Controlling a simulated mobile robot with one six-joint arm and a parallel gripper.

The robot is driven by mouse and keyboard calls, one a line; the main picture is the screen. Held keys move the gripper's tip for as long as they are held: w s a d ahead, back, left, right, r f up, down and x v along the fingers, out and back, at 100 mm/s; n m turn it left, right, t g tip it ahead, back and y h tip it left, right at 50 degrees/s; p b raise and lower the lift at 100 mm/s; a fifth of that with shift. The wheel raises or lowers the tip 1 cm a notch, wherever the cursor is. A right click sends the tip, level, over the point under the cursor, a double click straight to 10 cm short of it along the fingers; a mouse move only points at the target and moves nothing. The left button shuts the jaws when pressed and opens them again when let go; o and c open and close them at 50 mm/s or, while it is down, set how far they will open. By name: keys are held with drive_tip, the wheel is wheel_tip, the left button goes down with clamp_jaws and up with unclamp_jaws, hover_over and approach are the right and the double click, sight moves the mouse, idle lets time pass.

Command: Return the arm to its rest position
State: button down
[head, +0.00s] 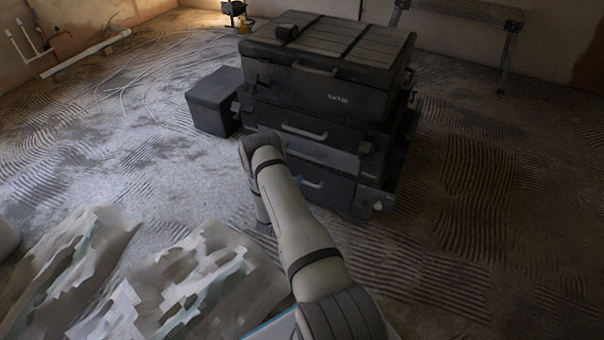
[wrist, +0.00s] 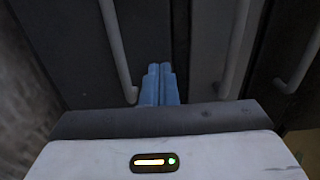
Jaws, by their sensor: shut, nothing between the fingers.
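My gripper (wrist: 160,72) shows in the wrist view as two blue fingers pressed side by side, shut with nothing between them. It points at the dark front of a stack of tool chests with grey handles; one handle (wrist: 117,50) is left of the fingers and another (wrist: 236,50) is right of them. In the head view my arm reaches forward to the front of the tool chest stack (head: 330,105). I cannot tell whether the fingers touch the chest.
A small dark box (head: 213,101) stands left of the stack. Crumpled pale sheeting (head: 190,280) covers the floor at front left. A trestle (head: 460,12) stands at back right. The ridged floor (head: 480,200) at right is clear.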

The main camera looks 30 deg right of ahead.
drive_tip(key=p+v, duration=0.2)
drive_tip(key=v, duration=0.6)
drive_tip(key=shift+s+f, duration=0.2)
drive_tip(key=shift+s, duration=0.05)
